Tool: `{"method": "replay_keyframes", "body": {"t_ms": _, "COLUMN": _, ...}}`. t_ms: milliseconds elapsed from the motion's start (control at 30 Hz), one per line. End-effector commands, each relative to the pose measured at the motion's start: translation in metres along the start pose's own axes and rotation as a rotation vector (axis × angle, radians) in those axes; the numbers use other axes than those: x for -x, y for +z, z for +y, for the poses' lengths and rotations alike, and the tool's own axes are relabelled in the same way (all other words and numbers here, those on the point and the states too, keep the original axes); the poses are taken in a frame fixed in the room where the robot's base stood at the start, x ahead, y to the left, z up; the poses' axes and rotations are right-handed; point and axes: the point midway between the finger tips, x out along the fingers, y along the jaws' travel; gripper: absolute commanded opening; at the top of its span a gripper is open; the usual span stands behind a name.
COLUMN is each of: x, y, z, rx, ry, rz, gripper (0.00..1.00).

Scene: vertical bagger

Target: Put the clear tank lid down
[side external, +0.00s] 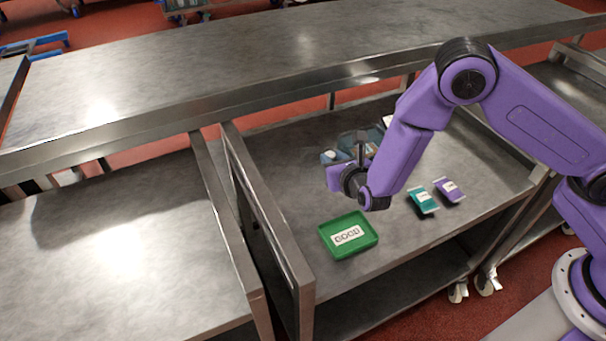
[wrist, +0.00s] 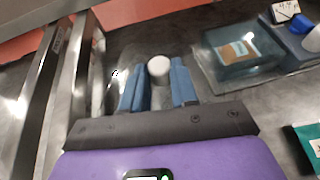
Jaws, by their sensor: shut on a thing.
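My gripper (wrist: 157,80) is shut on the pale round knob of the clear tank lid (wrist: 158,66), with a blue finger on each side of it. The lid's clear plate is faint against the grey metal, so its edges and whether it touches the table are hard to tell. To its right in the wrist view is a clear tank (wrist: 206,78) with a dark teal pack inside. In the side view my gripper (side external: 345,180) is low over the table, in front of the tank area, and the lid is not clearly visible there.
A green tray marked GOOD (side external: 347,235) lies at the table's front left. A teal pouch (side external: 422,201) and a purple pouch (side external: 450,190) lie right of it. A metal frame (side external: 262,225) stands along the left edge. Bare table shows between tray and pouches.

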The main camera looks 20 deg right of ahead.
Motion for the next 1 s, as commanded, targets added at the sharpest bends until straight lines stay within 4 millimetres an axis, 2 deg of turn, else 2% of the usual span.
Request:
{"method": "replay_keyframes", "body": {"t_ms": 267, "x": -0.049, "y": -0.004, "z": 0.024, "rx": -0.002, "ry": -0.002, "rz": -0.002, "gripper": 0.0}}
{"method": "replay_keyframes", "body": {"t_ms": 500, "x": -0.084, "y": -0.027, "z": 0.037, "rx": -0.001, "ry": -0.002, "rz": -0.001, "gripper": 0.0}}
{"method": "replay_keyframes", "body": {"t_ms": 700, "x": -0.101, "y": -0.037, "z": 0.044, "rx": -0.002, "ry": -0.002, "rz": -0.002, "gripper": 0.0}}
{"method": "replay_keyframes", "body": {"t_ms": 867, "x": -0.107, "y": -0.04, "z": 0.047, "rx": -0.001, "ry": -0.001, "rz": -0.002, "gripper": 0.0}}
{"method": "replay_keyframes", "body": {"t_ms": 1000, "x": -0.115, "y": -0.056, "z": 0.047, "rx": 0.001, "ry": -0.002, "rz": 0.0, "gripper": 0.0}}
